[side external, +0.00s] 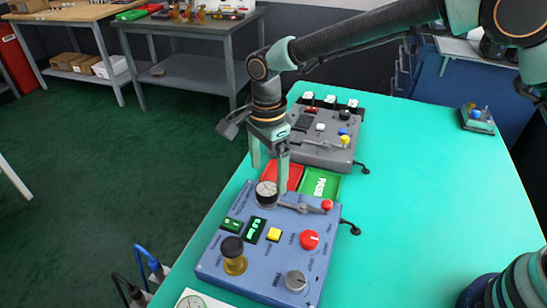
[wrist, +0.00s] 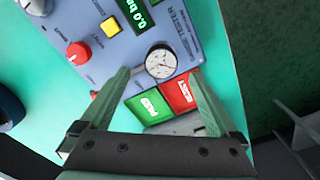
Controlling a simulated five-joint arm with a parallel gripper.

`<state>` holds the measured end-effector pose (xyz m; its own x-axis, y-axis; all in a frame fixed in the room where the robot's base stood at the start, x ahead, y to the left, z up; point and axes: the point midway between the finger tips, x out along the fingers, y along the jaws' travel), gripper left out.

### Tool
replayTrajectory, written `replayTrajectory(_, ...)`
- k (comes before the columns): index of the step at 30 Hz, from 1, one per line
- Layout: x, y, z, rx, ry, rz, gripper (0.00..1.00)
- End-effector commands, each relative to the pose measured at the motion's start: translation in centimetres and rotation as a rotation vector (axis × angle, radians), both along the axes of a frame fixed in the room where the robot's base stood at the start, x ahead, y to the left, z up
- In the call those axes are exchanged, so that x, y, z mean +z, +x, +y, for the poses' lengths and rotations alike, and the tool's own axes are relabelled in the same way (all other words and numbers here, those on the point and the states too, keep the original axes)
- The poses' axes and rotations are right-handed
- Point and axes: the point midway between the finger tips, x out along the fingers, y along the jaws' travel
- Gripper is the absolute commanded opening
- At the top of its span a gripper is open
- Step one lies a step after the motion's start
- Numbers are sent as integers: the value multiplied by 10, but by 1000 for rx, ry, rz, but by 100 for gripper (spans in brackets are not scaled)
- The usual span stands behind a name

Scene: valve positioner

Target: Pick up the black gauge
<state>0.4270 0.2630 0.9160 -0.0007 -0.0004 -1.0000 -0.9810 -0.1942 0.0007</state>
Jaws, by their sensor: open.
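The black gauge (side external: 266,193), round with a white dial face, sits at the far left corner of the blue tester box. In the wrist view the gauge (wrist: 160,63) lies between and just beyond my two fingertips. My gripper (side external: 269,177) is open and points down, with its fingers just above and around the gauge's area. In the wrist view my gripper (wrist: 159,73) has both fingers apart with nothing held. I cannot tell whether a finger touches the gauge.
The blue tester box (side external: 222,262) carries knobs, a lever and a display. Red (side external: 284,176) and green PASS (side external: 320,184) trays lie behind it, then a grey control box (side external: 325,150).

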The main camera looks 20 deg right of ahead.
Motion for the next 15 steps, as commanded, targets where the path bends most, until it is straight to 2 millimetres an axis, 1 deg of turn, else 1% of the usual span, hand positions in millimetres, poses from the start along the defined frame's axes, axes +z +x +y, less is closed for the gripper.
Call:
replayTrajectory(5,-12,0,0,0,-1,2,96)
replayTrajectory(12,-45,1,2,1,-1,2,96)
replayTrajectory(15,-54,1,2,1,-1,2,96)
